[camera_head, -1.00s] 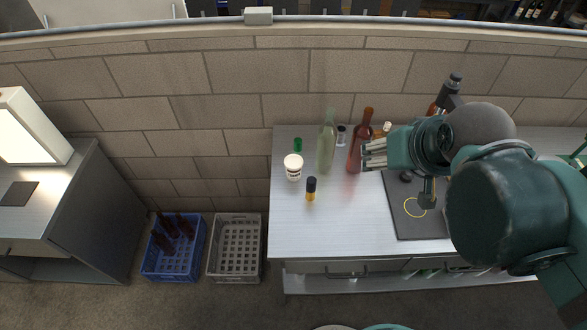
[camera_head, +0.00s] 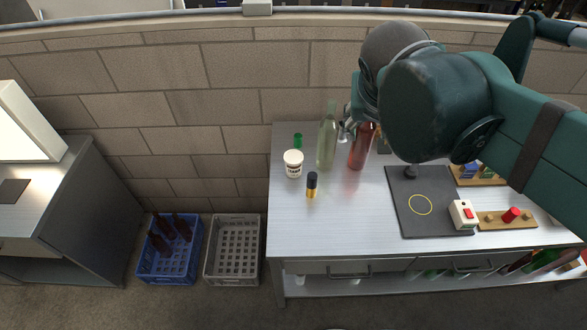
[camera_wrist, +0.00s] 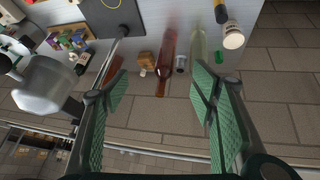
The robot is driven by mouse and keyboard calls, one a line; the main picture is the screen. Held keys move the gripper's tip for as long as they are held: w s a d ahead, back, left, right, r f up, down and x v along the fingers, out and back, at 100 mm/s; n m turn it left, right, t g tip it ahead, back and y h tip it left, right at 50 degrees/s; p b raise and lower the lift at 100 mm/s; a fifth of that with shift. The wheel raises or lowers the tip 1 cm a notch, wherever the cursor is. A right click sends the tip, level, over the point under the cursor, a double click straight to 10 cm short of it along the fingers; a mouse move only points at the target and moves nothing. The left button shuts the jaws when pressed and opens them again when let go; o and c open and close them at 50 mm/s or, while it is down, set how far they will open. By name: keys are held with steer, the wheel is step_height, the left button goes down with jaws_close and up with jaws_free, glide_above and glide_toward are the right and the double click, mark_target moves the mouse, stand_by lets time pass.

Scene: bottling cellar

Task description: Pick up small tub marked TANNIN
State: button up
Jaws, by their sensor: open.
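The small white tub (camera_head: 293,164) with dark lettering stands upright near the left end of the steel bench; its print is too small to read surely. It also shows in the wrist view (camera_wrist: 233,38), at the upper right. My gripper (camera_wrist: 160,95) is open and empty, with green pads spread wide. In the head view its fingers (camera_head: 345,130) are partly hidden by my arm, above the back of the bench, to the right of the tub and apart from it.
A pale green bottle (camera_head: 327,143) and a red bottle (camera_head: 361,148) stand right of the tub. A dark-capped amber vial (camera_head: 312,186) stands in front, a green cap (camera_head: 298,140) behind. The block wall (camera_head: 200,100) borders the bench; its front left is clear.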

steer(key=w+a+m+t+h+b, duration=0.1)
steer(key=w+a+m+h+b, duration=0.25)
steer(key=w+a+b, duration=0.45)
steer(key=r+m+t+h+b, duration=0.2)
steer(key=m+t+h+b, duration=0.1)
glide_above(289, 161)
steer(key=s+a, duration=0.3)
steer(key=s, duration=0.1)
steer(key=f, duration=3.2)
steer(key=shift+w+f+p, duration=0.1)
steer(key=shift+w+p, duration=0.15)
steer(key=shift+p, duration=0.1)
steer(key=shift+w, duration=0.1)
steer(key=shift+x, duration=1.2)
steer(key=shift+b+x, duration=0.95)
steer(key=shift+x, duration=1.65)
